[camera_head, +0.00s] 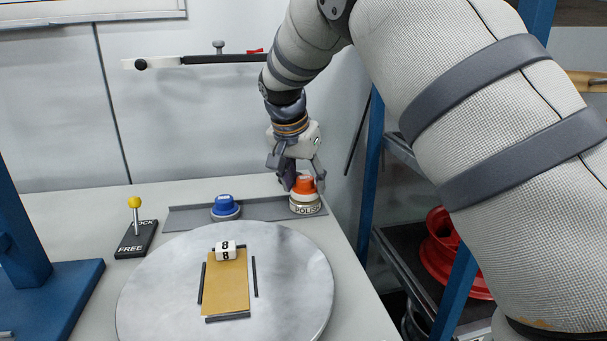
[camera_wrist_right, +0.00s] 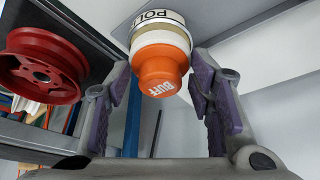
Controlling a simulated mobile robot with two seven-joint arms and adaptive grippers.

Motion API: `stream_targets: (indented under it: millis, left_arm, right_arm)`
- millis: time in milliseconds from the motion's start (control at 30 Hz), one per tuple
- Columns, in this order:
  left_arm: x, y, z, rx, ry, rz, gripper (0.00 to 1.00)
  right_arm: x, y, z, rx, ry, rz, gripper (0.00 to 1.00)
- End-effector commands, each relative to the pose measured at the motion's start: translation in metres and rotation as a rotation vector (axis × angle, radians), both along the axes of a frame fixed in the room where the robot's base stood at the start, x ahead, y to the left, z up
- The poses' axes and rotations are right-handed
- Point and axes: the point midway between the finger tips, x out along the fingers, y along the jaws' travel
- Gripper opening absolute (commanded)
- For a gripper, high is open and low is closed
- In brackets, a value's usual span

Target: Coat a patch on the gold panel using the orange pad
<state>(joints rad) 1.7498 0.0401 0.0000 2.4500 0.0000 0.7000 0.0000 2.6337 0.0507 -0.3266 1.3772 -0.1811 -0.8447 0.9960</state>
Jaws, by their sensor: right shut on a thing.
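The orange pad (camera_head: 303,185), marked BUFF in the right wrist view (camera_wrist_right: 160,70), sits on a cream pot (camera_head: 305,204) with POLISH lettering. My right gripper (camera_head: 300,178) reaches down to the pad from above and is shut on it, one finger on each side. The gold panel (camera_head: 227,285) lies on a round grey disc (camera_head: 145,300), edged by dark strips. A white block marked 8 (camera_head: 226,252) stands at the panel's far edge. My left gripper is not in view.
A blue-topped pad (camera_head: 225,206) stands on the same grey strip (camera_head: 187,219) as the pot. A yellow-knobbed lever (camera_head: 135,215) marked LOCK and FREE is left of the disc. Blue posts stand on both sides. Red wheels (camera_head: 450,255) sit on the right rack.

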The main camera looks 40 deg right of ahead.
Motion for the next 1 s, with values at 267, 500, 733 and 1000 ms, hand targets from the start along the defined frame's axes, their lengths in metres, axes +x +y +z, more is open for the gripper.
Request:
stream_targets:
  millis: [267, 500, 733, 1000]
  left_arm:
    - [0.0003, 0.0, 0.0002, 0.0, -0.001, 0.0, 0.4]
    - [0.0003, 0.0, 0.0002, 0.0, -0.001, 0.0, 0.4]
    - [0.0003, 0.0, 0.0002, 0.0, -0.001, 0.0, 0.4]
    - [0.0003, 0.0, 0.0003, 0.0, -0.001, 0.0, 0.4]
  right_arm:
    - [0.0, -0.0001, 0.001, 0.0, -0.002, -0.001, 0.26]
    - [-0.0001, -0.0001, 0.001, 0.001, -0.001, -0.001, 0.26]
    - [0.0, -0.0001, -0.0013, 0.001, -0.001, -0.001, 0.26]
    - [0.0001, -0.0001, -0.0045, 0.0, 0.0, -0.001, 0.26]
